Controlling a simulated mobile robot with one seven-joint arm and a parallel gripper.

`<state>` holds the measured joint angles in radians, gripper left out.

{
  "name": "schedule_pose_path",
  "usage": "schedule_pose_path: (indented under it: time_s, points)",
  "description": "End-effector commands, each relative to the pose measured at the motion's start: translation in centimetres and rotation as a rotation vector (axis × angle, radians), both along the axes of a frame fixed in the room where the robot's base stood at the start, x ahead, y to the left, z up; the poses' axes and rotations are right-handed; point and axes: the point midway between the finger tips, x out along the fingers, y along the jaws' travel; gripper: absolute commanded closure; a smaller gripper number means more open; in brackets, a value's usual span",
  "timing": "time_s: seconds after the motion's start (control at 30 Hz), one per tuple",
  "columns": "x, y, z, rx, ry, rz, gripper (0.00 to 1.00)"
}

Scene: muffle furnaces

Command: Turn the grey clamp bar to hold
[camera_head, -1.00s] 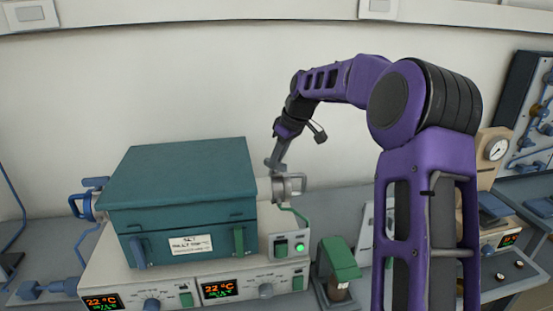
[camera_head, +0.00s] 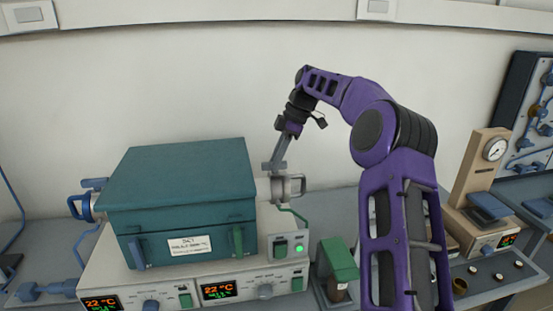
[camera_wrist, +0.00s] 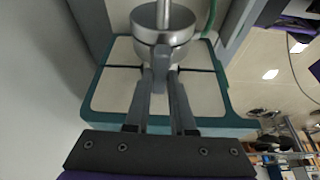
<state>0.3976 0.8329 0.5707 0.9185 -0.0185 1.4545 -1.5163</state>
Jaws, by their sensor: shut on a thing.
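The teal furnace (camera_head: 180,180) stands on a pale control base. At its right side is a round metal fitting (camera_head: 294,187), which shows as a silver disc with a stem in the wrist view (camera_wrist: 163,38). My gripper (camera_wrist: 160,70) reaches down to this fitting from above in the head view. Its two grey fingers are closed around the narrow grey clamp bar (camera_wrist: 158,98), which lies between them beside the disc. The fingers hide much of the bar's sides. In the head view the bar is too small to tell apart from the fingertips.
The base has lit displays (camera_head: 222,290) and a green lamp. A green-topped device (camera_head: 338,258) stands close to the right of it. A beige gauge stand (camera_head: 482,175) is farther right, past my arm.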

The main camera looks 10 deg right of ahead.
Motion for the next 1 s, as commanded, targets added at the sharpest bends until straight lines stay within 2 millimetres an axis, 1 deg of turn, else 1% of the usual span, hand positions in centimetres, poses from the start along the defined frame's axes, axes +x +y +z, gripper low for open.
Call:
schedule_pose_path:
  time_s: [0.2, 0.67, 0.7, 0.83, 0.87, 1.0]
  points:
    - [0.05, -0.06, -0.01, -0.002, 0.001, 0.051, 1.00]
    - [0.04, -0.07, 0.00, -0.002, 0.000, 0.064, 1.00]
    - [0.04, -0.06, 0.00, -0.002, 0.000, 0.064, 0.74]
    - [0.04, -0.06, 0.00, -0.002, 0.000, 0.063, 0.51]
    - [0.04, -0.05, 0.00, -0.002, 0.000, 0.063, 0.47]
    - [0.04, -0.03, 0.00, -0.001, 0.000, 0.063, 0.47]
